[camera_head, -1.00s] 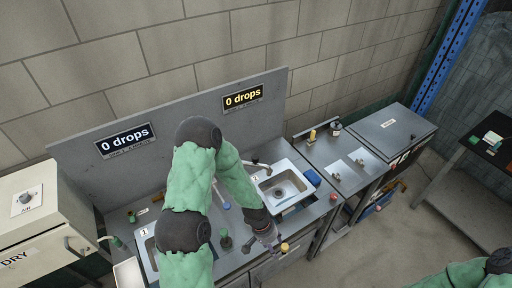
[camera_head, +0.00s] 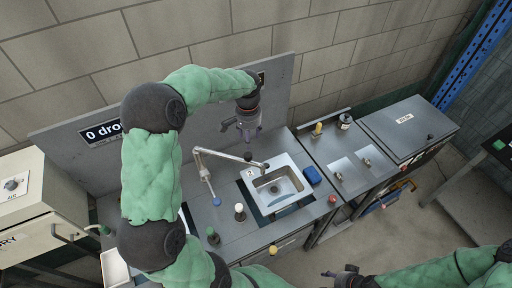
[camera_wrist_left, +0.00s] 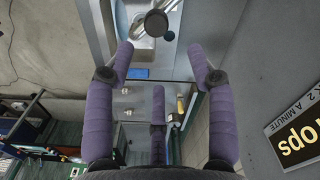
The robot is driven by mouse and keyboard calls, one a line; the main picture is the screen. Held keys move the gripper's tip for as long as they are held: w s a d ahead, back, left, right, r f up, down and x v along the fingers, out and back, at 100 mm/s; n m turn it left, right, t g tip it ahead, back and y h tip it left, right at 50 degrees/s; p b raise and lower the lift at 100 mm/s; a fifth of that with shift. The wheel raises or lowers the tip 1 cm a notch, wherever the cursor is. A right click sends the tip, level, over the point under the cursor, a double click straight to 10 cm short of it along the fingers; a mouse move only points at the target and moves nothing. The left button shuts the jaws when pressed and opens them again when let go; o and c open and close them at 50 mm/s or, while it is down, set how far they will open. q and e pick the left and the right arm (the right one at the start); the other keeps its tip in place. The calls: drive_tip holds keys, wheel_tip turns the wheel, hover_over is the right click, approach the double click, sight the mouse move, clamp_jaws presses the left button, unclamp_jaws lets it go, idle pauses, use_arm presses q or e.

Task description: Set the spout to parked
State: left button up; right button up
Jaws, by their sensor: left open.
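The spout (camera_head: 222,155) is a jointed grey pipe on the sink counter. It reaches right, and its dark end lies over the rim of sink 2 (camera_head: 290,195). A blue-ended lever (camera_head: 216,201) hangs at its left. My left gripper (camera_head: 248,138) is open and empty, above and behind the spout, near the back panel. In the left wrist view my open fingers (camera_wrist_left: 160,60) frame the counter, and a dark round spout part (camera_wrist_left: 157,22) shows at the top beyond them. My right gripper (camera_head: 335,276) is low at the bottom edge; its jaws are too small to read.
A grey back panel (camera_head: 285,90) stands close behind my left gripper. A blue sponge (camera_head: 313,175) lies right of the sink. My left arm hides much of the left sink.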

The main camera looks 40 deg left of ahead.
sight(248, 155)
use_arm(q)
drive_tip(key=shift+s+f, duration=0.8)
drive_tip(key=shift+s, duration=0.25)
drive_tip(key=f, duration=0.2)
drive_tip(key=f+p, duration=0.1)
drive_tip(key=f, duration=0.1)
drive_tip(key=w+f, duration=0.1)
drive_tip(key=f, duration=0.2)
drive_tip(key=shift+f, duration=0.1)
drive_tip(key=shift+s+f, duration=0.1)
drive_tip(key=shift+f, duration=0.5)
drive_tip(key=shift+w+f, duration=0.2)
drive_tip(key=shift+f, duration=0.05)
use_arm(e)
drive_tip(key=shift+s+r, duration=0.45)
drive_tip(key=shift+r, duration=0.35)
use_arm(q)
drive_tip(key=shift+s+r, duration=0.1)
drive_tip(key=shift+s, duration=0.05)
drive_tip(key=c, duration=0.4)
clamp_jaws()
